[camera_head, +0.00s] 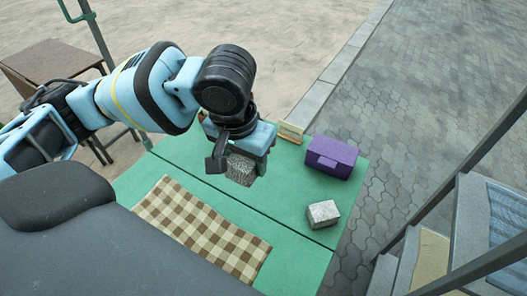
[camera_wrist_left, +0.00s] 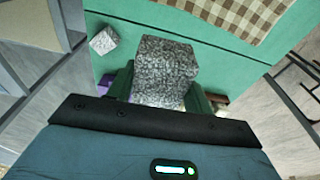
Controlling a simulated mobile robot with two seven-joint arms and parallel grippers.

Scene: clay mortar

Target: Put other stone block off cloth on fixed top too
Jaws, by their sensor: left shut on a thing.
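My left gripper (camera_head: 243,152) is shut on a speckled grey stone block (camera_head: 241,170). The held stone block fills the middle of the left wrist view (camera_wrist_left: 165,70), between the fingers. It hangs over the green table top (camera_head: 290,208), beyond the checkered cloth; I cannot tell its exact height above it. Another, lighter stone block (camera_head: 323,213) rests on the green top at the right, and shows at the upper left of the left wrist view (camera_wrist_left: 103,41). The brown-and-cream checkered cloth (camera_head: 200,229) lies on the near part of the table with no block on it. My right gripper is out of view.
A purple box (camera_head: 331,156) stands at the table's far right. A small cream and brown item (camera_head: 290,132) lies at the far edge, left of the box. A brown wooden table (camera_head: 50,66) stands at the back left. Bare green room lies between the cloth and the lighter block.

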